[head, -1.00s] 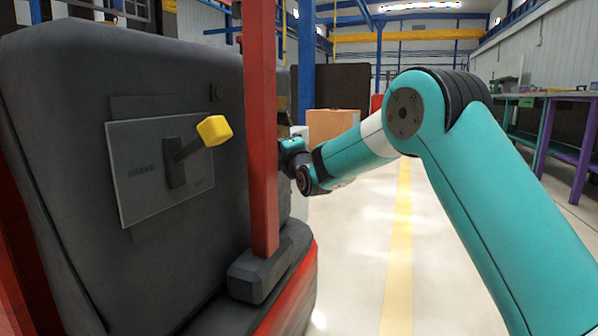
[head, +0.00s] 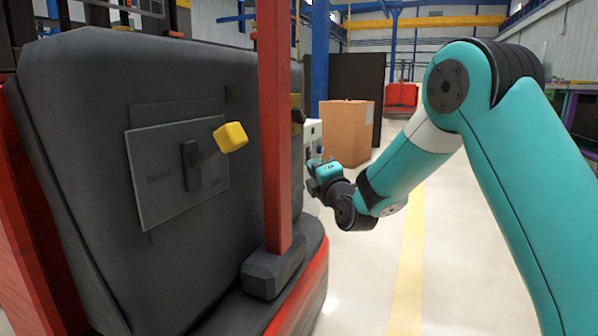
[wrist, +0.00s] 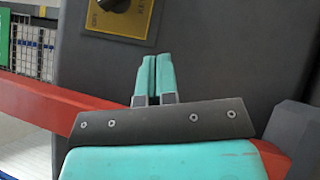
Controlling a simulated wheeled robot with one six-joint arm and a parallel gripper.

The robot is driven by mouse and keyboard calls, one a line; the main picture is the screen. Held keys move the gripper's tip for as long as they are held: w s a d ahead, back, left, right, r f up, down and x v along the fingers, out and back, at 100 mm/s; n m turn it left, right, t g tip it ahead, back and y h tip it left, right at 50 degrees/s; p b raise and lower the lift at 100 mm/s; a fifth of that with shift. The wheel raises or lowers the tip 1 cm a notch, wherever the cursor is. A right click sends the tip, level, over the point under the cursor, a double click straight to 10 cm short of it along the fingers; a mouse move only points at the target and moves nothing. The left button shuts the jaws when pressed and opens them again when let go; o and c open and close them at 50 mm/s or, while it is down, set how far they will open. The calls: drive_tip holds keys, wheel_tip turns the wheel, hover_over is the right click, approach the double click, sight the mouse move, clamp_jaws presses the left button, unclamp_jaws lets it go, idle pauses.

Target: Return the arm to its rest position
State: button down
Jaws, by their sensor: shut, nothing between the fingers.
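My gripper (head: 317,172) is at the end of my teal arm (head: 410,165), to the right of the red post (head: 273,140) in the head view. In the wrist view its two teal fingers (wrist: 153,72) are together, with nothing between them. Beyond the fingertips is the dark body of a machine (wrist: 225,60), with a yellow plate (wrist: 112,20) bearing a dark knob at the top. I cannot tell how far the fingertips are from that surface.
The dark machine (head: 80,110) fills the left of the head view. It bears a grey plate (head: 150,200) and a lever with a yellow knob (head: 231,137). A cardboard box (head: 343,133) stands behind my gripper. Clear floor with a yellow line (head: 408,260) lies to the right.

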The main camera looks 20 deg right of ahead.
drive_tip(key=s+d+f+m+g+h, duration=0.1)
drive_tip(key=s+f+m+g, duration=0.5)
drive_tip(key=s, duration=0.4)
drive_tip(key=s+d+f+m+g, duration=0.1)
drive_tip(key=s+f+m+g, duration=0.2)
drive_tip(key=s+m+g, duration=0.6)
drive_tip(key=s+d+f+m+g+h, duration=0.1)
drive_tip(key=s+d+f+m+g, duration=0.15)
drive_tip(key=s+f+m, duration=0.65)
drive_tip(key=s+a+r+n+g+y+p, duration=0.1)
drive_tip(key=s+a+r+n+p, duration=0.2)
drive_tip(key=s+a+r+p, duration=0.55)
drive_tip(key=s+a+r+n+g+y+p, duration=0.1)
drive_tip(key=s+a+r+n+y+p, duration=0.15)
drive_tip(key=r+p, duration=0.75)
drive_tip(key=s+a+r+n+g+y+p, duration=0.1)
drive_tip(key=s+a+r+n+p, duration=0.3)
drive_tip(key=r, duration=1.1)
wheel_tip(320, 180, up, 36)
drive_tip(key=p, duration=3.4)
drive_tip(key=shift+a+f+m, duration=0.2)
drive_tip(key=shift+f+m, duration=0.05)
drive_tip(key=shift+m, duration=0.1)
drive_tip(key=shift+w+h, duration=0.1)
drive_tip(key=shift+h, duration=0.15)
